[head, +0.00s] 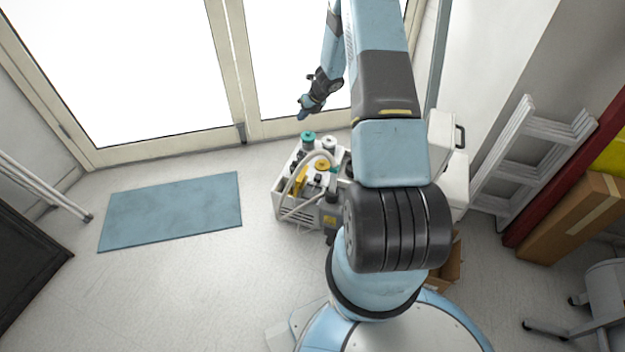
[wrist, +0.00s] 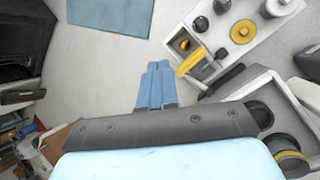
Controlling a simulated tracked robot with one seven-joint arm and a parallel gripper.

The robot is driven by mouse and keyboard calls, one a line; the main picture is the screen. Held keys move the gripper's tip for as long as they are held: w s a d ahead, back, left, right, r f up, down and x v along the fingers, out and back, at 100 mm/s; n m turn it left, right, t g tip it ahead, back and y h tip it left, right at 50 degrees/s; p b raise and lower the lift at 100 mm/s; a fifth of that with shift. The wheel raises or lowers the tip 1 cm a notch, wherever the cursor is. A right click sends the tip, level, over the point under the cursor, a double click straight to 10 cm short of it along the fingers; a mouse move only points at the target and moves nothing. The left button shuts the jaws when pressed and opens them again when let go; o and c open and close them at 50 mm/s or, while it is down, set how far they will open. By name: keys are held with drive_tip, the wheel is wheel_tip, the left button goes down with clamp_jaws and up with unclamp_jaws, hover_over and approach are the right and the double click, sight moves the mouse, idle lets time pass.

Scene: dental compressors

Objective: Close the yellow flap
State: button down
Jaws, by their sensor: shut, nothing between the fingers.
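The yellow flap (head: 300,180) is on the white compressor unit (head: 281,206) on the floor. In the wrist view the flap (wrist: 190,63) stands out at a slant beside a small open box-like compartment (wrist: 183,43), so it looks open. My gripper (head: 303,115) is above and beyond the unit in the head view, apart from it. In the wrist view the blue fingers of my gripper (wrist: 158,68) are together and empty, to the left of the flap and not touching it. The flap's hinge cannot be made out clearly.
The unit carries a round yellow cap (wrist: 243,31), dark knobs and a pale hose (head: 293,175). White cases (head: 455,180) stand to its right, partly behind my arm. A blue mat (head: 170,210) lies left on open floor. Glass doors (head: 120,70) are behind.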

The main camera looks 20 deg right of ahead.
wheel_tip(320, 180, down, 13)
drive_tip(key=s+d+m, duration=0.2)
drive_tip(key=d+m, duration=0.1)
drive_tip(key=m, duration=0.7)
approach(302, 182)
drive_tip(key=d+r, duration=0.2)
drive_tip(key=d, duration=0.2)
drive_tip(key=shift+g+h, duration=0.3)
drive_tip(key=x, duration=0.8)
drive_tip(key=shift+s+a+f, duration=0.25)
drive_tip(key=shift+f, duration=0.2)
drive_tip(key=shift+w+a+f, duration=0.1)
drive_tip(key=shift+w+f, duration=0.05)
drive_tip(key=shift+f, duration=0.35)
